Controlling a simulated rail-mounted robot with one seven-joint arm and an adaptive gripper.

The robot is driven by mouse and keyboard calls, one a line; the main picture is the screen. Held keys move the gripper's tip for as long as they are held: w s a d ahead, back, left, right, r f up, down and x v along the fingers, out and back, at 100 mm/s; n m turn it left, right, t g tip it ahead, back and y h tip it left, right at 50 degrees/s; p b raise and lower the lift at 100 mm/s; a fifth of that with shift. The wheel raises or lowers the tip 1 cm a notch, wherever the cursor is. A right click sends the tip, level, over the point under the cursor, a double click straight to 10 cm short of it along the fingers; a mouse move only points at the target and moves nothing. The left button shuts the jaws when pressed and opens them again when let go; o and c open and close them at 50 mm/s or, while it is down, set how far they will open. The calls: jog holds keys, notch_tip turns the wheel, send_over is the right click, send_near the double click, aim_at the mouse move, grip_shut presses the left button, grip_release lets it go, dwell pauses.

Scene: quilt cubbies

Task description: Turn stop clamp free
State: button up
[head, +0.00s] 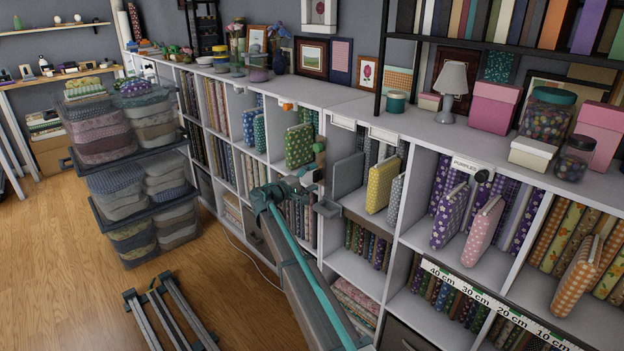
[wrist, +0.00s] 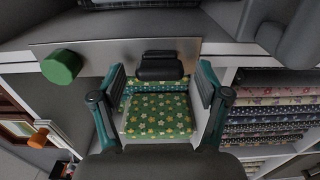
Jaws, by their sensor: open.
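My gripper (head: 308,178) is in front of the cubbies, near the shelf with the green patterned fabric (head: 299,146). In the wrist view its two teal-sided fingers (wrist: 160,108) are spread apart, with a green flowered fabric bundle (wrist: 158,115) showing between them, farther off. No contact shows. A black block (wrist: 161,67) on a pale metal strip lies ahead between the fingers; I cannot tell whether it is the stop clamp. An orange knob (wrist: 38,138) is lower left.
White cubbies hold upright fabric bundles, including a yellow one (head: 382,185) right of my gripper. A small grey bracket (head: 328,208) sits by the cubby edge. A stack of clear bins (head: 130,175) stands at left.

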jog(key=v, duration=1.2)
jog(key=shift+d, duration=0.1)
